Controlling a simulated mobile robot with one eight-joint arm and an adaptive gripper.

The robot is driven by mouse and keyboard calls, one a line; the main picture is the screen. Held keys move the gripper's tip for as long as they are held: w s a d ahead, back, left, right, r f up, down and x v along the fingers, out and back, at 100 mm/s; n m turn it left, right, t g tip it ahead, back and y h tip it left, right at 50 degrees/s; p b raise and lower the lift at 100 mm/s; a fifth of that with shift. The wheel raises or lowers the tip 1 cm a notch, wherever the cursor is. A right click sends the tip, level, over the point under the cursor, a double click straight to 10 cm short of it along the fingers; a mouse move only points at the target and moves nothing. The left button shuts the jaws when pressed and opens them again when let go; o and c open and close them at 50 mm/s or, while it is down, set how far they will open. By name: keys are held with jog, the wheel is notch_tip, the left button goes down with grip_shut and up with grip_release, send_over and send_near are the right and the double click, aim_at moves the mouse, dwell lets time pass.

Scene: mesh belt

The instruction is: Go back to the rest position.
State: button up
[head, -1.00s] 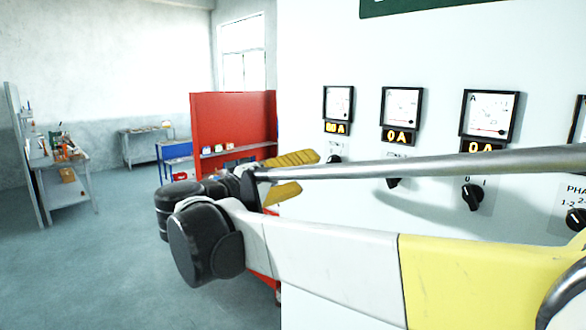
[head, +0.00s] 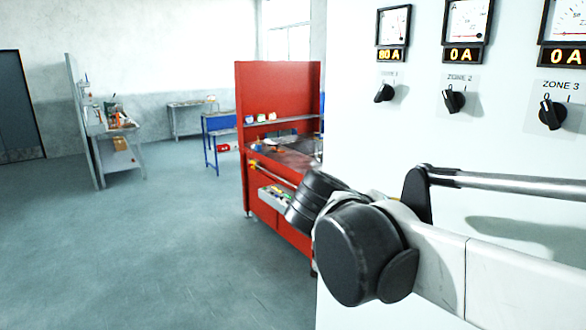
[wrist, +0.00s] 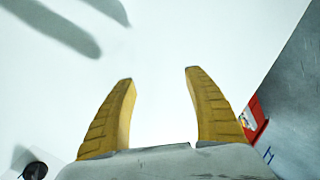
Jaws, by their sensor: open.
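In the wrist view my gripper (wrist: 158,76) shows two yellow ribbed fingers spread wide apart, with nothing between them. It faces the plain white front of the control cabinet (wrist: 220,30), and shadows fall on that surface at the upper left. In the head view my arm reaches in from the right along the cabinet (head: 350,130). The gripper itself is hidden there behind the black arm joints.
The cabinet carries meters and rotary knobs, among them the zone 2 knob (head: 454,99) and the zone 3 knob (head: 551,113). A red workbench (head: 275,95) stands just beyond my arm. A cluttered bench (head: 120,135) is farther left. The grey floor (head: 130,240) at left is open.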

jog(key=s+f+y+b, duration=0.3)
jog(key=s+f+b, duration=0.2)
jog(key=f, duration=0.7)
jog(key=s+a+f+m+y+b, duration=0.1)
jog(key=s+f+y+b, duration=0.2)
jog(key=f, duration=1)
jog(key=s+a+f+m+y+b, duration=0.1)
jog(key=s+f+y+b, duration=0.2)
jog(key=s+f+b, duration=0.4)
notch_tip(320, 180, down, 6)
jog(key=b, duration=0.3)
jog(key=shift+s, duration=0.25)
